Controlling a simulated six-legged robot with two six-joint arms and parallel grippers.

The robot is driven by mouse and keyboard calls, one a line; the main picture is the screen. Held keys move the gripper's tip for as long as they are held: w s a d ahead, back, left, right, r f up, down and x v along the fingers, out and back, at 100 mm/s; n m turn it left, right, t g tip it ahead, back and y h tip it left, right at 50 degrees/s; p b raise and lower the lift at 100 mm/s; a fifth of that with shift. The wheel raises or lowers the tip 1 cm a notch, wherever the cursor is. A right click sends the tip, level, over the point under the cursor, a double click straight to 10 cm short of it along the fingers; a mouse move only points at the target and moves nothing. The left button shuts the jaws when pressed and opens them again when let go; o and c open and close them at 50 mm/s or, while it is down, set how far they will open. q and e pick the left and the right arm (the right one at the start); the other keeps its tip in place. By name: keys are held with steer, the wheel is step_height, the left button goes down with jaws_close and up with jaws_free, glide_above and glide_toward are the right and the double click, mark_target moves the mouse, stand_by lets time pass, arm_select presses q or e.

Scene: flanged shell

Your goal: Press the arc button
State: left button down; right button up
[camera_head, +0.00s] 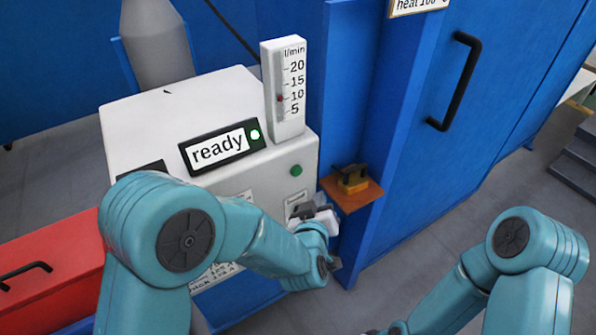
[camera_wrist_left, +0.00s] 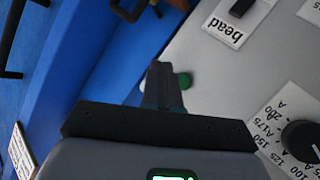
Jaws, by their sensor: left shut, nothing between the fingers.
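A round green button (camera_head: 296,170) sits on the front of the white machine, below the "ready" display; I take it for the arc button. It also shows in the left wrist view (camera_wrist_left: 185,80), just beside the fingers and partly hidden by them. My left gripper (camera_head: 304,212) is in front of the machine, lower than the button in the head view. In the left wrist view its dark fingers (camera_wrist_left: 160,82) are together and empty. Whether they touch the button cannot be told.
The "ready" display (camera_head: 222,148) has a lit green lamp. A flow gauge (camera_head: 284,85) stands on the machine. An orange shelf (camera_head: 364,196) juts from the blue cabinet (camera_head: 425,125). The wrist view shows a "bead" switch plate (camera_wrist_left: 222,30) and a dial (camera_wrist_left: 303,140). A red box (camera_head: 50,265) is left.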

mark_target(297, 172)
arm_select(q)
steer(key=w+a, duration=0.3)
steer(key=w, duration=0.2)
steer(key=shift+a, duration=0.3)
steer(key=shift+w+a+b, duration=0.1)
steer(key=shift+b, duration=0.3)
stand_by(1.5)
steer(key=shift+w+a, duration=0.15)
steer(key=shift+w, duration=0.1)
steer(key=shift+w+a+b, duration=0.3)
steer(key=shift+w+b, duration=0.1)
stand_by(0.7)
stand_by(0.4)
steer(key=shift+s+d, duration=0.55)
steer(key=shift+s, duration=0.2)
